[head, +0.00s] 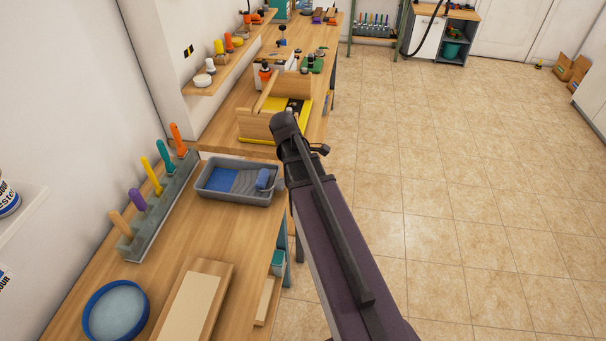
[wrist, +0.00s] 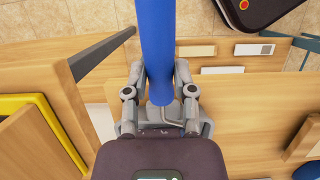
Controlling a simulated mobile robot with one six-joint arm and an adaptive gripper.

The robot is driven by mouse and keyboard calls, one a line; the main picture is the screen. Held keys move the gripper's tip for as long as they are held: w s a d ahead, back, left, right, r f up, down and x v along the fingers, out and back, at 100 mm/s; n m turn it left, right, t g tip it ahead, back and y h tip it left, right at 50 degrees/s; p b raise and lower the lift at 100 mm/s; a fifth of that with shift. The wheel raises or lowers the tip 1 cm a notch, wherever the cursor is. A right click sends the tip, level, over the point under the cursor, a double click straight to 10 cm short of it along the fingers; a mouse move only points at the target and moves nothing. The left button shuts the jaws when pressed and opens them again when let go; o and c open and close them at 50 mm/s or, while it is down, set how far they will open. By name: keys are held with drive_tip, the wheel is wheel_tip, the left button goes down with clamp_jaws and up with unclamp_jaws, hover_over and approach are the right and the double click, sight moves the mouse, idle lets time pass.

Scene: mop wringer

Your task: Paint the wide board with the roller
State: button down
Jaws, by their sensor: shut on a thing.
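In the wrist view my gripper (wrist: 160,76) is shut on a blue, rounded bar (wrist: 157,35) that looks like the roller's handle. A bent metal rod (wrist: 174,117) shows just below its end. In the head view a grey tray (head: 215,195) on the bench holds blue paint and a blue cylinder (head: 263,178), which looks like the roller's sleeve, at its right side. My arm reaches past the tray's right side; my fingers are mostly hidden there. A wooden board with a pale face (head: 194,306) lies at the front of the bench, probably the wide board.
A rack (head: 160,215) of coloured handles stands along the wall. A round blue-rimmed pan (head: 116,311) sits at the front left. A wooden frame with yellow edging (head: 262,135) is on the farther bench. Tiled floor (head: 450,190) to the right is clear.

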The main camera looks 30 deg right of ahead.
sight(274, 183)
drive_tip(key=shift+w+a, duration=0.15)
drive_tip(key=shift+w+a+f+b, duration=0.2)
drive_tip(key=shift+w+a, duration=0.15)
drive_tip(key=shift+a, duration=0.15)
drive_tip(key=shift+w+a+f+b, duration=0.15)
drive_tip(key=shift+w+a, duration=0.15)
drive_tip(key=shift+a, duration=0.15)
drive_tip(key=shift+w+a+f, duration=0.2)
drive_tip(key=shift+w+a, duration=0.65)
drive_tip(key=shift+a, duration=0.3)
drive_tip(key=shift+w+a, duration=0.1)
drive_tip(key=shift+w+a+f+b, duration=0.15)
drive_tip(key=shift+w+a+b, duration=0.15)
drive_tip(key=shift+a, duration=0.2)
drive_tip(key=shift+w+a+f+b, duration=0.15)
drive_tip(key=shift+w+a+b, duration=0.05)
drive_tip(key=shift+w+a, duration=0.25)
drive_tip(key=shift+w+a+f, duration=0.15)
drive_tip(key=shift+w+a, duration=0.25)
drive_tip(key=shift+a, duration=0.15)
drive_tip(key=shift+w+a+f, duration=0.15)
drive_tip(key=shift+w+a, duration=0.2)
drive_tip(key=shift+a, duration=0.2)
